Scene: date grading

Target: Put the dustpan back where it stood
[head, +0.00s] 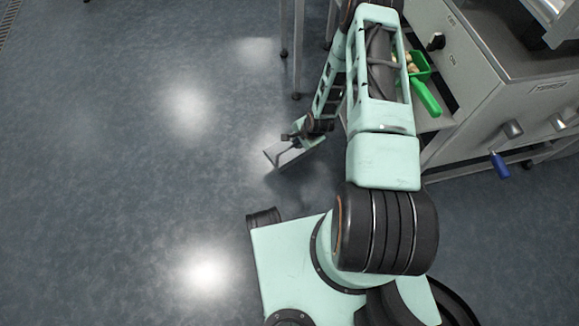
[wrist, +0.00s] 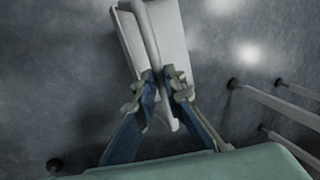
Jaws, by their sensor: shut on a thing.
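The dustpan (head: 284,154) is a light grey, flat pan, seen in the head view left of my arm and low over the floor. In the wrist view the dustpan (wrist: 160,35) points away from me, with its narrow end between the fingertips. My gripper (wrist: 160,88) is shut on the dustpan; in the head view my gripper (head: 299,137) is small and partly hidden by my arm. I cannot tell whether the dustpan touches the floor.
A steel machine (head: 490,95) with knobs stands at the right. A green scoop (head: 426,95) lies on its lower shelf, partly behind my arm. Thin metal table legs (head: 298,60) stand at the top, and also show in the wrist view (wrist: 262,97). The floor (head: 130,170) at left is clear.

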